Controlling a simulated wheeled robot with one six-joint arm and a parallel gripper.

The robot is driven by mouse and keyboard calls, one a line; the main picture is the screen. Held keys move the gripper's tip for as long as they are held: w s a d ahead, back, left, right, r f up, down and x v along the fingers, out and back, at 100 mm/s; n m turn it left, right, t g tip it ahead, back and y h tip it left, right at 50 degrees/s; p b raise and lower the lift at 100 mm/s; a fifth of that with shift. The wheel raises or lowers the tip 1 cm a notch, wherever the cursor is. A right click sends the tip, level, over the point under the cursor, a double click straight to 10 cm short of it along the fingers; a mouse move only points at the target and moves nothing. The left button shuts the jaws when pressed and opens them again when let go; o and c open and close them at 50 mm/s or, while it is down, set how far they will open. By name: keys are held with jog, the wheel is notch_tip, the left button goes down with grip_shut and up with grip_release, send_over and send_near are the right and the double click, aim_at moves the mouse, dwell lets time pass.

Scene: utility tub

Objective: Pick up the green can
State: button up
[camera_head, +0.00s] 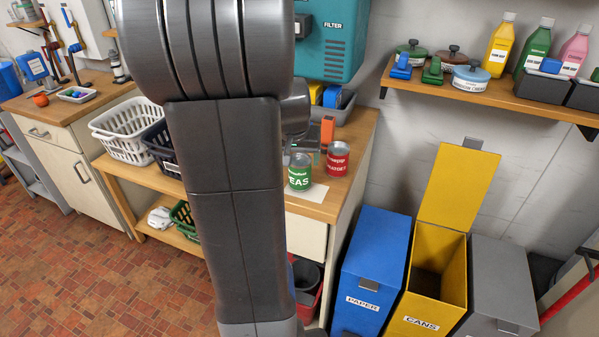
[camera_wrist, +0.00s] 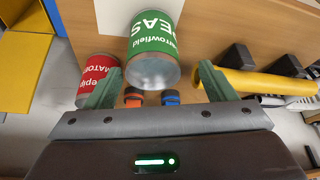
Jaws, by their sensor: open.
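The green can (camera_head: 300,176), lettered "EAS" on the visible part of its label, stands on the wooden counter beside a red can (camera_head: 338,160). In the wrist view the green can (camera_wrist: 153,38) is at the top, with its bare metal end toward my gripper. My gripper (camera_wrist: 160,80) is open and empty. The green can shows between and beyond its fingertips, nearer the left one. The red can (camera_wrist: 94,76) is at the left, partly behind the left finger. In the head view my arm hides most of the gripper.
An orange block (camera_head: 327,130) stands behind the cans. Baskets (camera_head: 122,130) sit on the left part of the bench. Right of the counter stand a blue PAPER bin (camera_head: 372,262), an open yellow CANS bin (camera_head: 427,308) and a grey bin (camera_head: 497,285). A wall shelf (camera_head: 500,98) holds bottles and pots.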

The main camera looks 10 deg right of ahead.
jog(key=shift+s+d+x, duration=0.15)
jog(key=shift+x, duration=1.25)
jog(key=shift+s+d+x, duration=0.1)
jog(key=shift+d+x, duration=0.05)
jog(key=shift+x, duration=1.3)
jog(key=c, duration=1.1)
